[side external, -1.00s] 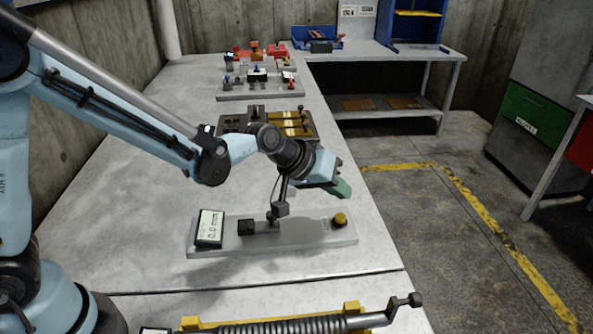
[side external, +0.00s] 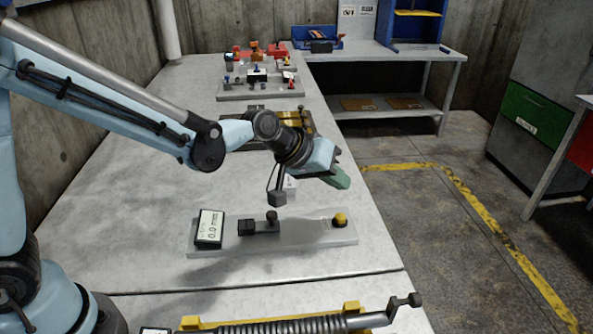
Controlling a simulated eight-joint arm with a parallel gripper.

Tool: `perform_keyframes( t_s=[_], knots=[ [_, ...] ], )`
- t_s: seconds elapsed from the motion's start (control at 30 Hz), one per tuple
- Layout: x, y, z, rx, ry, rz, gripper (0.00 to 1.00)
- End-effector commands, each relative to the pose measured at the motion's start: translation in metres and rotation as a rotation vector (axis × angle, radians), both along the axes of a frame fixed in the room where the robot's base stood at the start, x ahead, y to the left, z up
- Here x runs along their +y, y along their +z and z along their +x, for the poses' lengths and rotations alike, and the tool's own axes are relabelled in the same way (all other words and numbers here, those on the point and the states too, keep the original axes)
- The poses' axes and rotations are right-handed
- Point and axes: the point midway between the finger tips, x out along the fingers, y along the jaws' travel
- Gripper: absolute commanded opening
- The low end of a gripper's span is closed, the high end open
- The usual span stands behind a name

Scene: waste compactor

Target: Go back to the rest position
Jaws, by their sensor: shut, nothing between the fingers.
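My gripper (side external: 336,171) is in the air above the worktable (side external: 160,210), toward its right edge. Its green-tipped fingers point right and slightly down, and they are shut with nothing held. A small dark block on a thin link (side external: 277,198) hangs below my wrist. Below and nearer the camera stands a grey plate (side external: 295,236) with a display reading 0.0 mm (side external: 210,228), a dark clamp-like piece (side external: 259,226) and a yellow button (side external: 340,219). My gripper is clear of all of these.
Behind my wrist is a fixture with yellow bars (side external: 262,117). Farther back are a grey plate with small parts (side external: 262,88) and red pieces (side external: 276,50). A spring-like compactor rod (side external: 290,325) lies at the front. The left part of the table is bare.

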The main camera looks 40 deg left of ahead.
Motion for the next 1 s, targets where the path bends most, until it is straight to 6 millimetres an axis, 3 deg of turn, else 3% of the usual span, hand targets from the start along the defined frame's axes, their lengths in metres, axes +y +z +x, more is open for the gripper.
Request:
perform_keyframes(
  t_s=[0.17, 0.5, 0.8, 1.0],
  knots=[
    [0.029, 0.02, -0.022, -0.01, 0.002, 0.073, 0.0],
    [0.1, 0.047, -0.097, -0.015, -0.007, 0.287, 0.0],
    [0.147, 0.041, -0.162, 0.005, -0.018, 0.456, 0.0],
    [0.161, 0.035, -0.182, 0.016, -0.025, 0.513, 0.0]
  ],
)
